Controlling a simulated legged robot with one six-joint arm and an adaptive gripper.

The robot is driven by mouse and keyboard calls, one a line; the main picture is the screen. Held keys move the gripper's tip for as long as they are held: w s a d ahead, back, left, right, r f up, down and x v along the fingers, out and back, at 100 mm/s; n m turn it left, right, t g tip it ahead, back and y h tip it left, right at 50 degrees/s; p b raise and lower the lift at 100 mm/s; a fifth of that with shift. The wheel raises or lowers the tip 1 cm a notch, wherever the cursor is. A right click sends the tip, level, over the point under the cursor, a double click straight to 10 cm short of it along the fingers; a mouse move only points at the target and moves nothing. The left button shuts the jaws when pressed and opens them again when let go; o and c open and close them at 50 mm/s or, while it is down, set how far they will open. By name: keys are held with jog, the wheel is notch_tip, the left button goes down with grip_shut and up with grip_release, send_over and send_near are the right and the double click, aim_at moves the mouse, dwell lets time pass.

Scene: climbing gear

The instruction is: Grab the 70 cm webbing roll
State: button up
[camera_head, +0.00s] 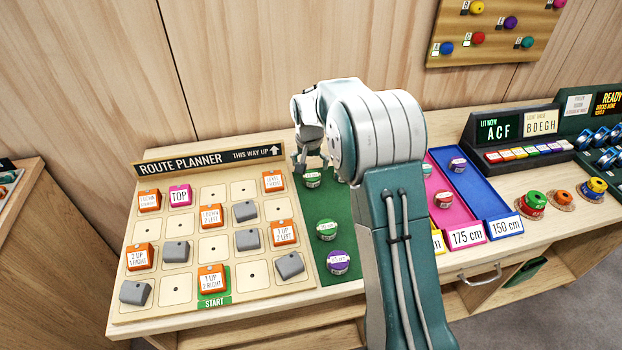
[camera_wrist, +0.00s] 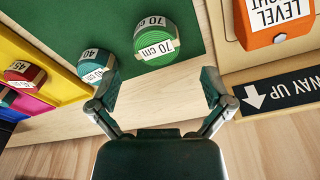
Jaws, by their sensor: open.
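The 70 cm webbing roll (camera_wrist: 158,42) is a green disc with a white "70 cm" label. It sits on the dark green mat (camera_wrist: 240,45) near its far edge. In the head view the green roll (camera_head: 312,180) shows just below my gripper (camera_head: 311,165). In the wrist view my gripper (camera_wrist: 158,88) is open and empty, its two fingers apart. The roll lies beyond the fingertips, roughly centred between them, with no visible contact. A teal roll (camera_wrist: 97,70) with a "40" label sits close by on the left finger's side.
The route planner board (camera_head: 200,250) with orange and grey blocks lies left of the mat. Another green roll (camera_head: 327,229) and a purple roll (camera_head: 338,262) sit nearer on the mat. Pink and blue trays (camera_head: 487,190) lie to the right. My arm hides the middle.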

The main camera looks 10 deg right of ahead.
aim_at(312, 175)
jog(key=f, duration=0.5)
jog(key=shift+w+d, duration=0.2)
jog(key=shift+d, duration=0.05)
jog(key=c, duration=1.1)
jog(key=shift+r, duration=0.1)
